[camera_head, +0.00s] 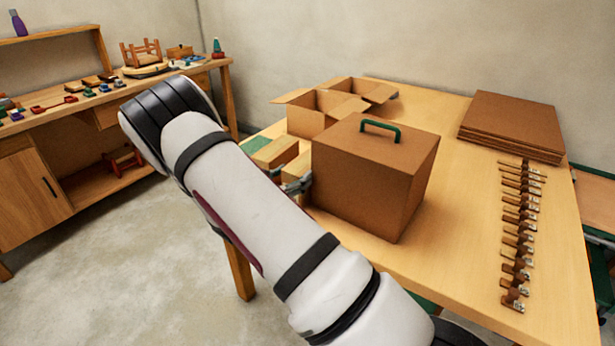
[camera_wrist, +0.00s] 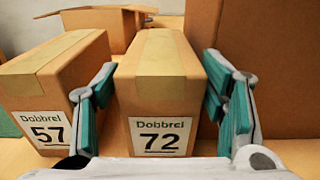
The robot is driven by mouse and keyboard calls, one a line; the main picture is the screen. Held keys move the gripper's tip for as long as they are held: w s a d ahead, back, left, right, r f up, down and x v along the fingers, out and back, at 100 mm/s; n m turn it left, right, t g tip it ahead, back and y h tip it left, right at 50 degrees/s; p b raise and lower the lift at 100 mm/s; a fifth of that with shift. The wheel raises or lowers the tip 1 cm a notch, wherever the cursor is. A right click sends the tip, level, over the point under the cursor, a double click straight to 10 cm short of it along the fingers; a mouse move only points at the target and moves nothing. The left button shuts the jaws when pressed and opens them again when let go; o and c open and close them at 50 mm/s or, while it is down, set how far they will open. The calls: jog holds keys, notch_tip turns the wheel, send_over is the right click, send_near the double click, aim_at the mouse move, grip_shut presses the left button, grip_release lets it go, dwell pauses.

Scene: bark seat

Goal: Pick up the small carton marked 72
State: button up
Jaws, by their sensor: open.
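The small carton marked 72 (camera_wrist: 160,90) stands on the table, its labelled end facing the wrist camera. My gripper (camera_wrist: 165,105) is open, with one green-padded finger on each side of this carton. The left finger is in the narrow space between it and the carton marked 57 (camera_wrist: 55,90). In the head view my gripper (camera_head: 297,186) is mostly hidden behind my arm and beside the large brown box. The two small cartons (camera_head: 274,152) are partly hidden there, and their labels cannot be read.
The large brown box with a green handle (camera_head: 372,170) stands close on the right. Open cartons (camera_head: 322,108) are behind. Flat cardboard sheets (camera_head: 512,122) and a row of small wooden pieces (camera_head: 519,235) lie on the right of the table (camera_head: 455,205).

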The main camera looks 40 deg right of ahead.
jog(key=shift+c, duration=0.2)
jog(key=c, duration=1)
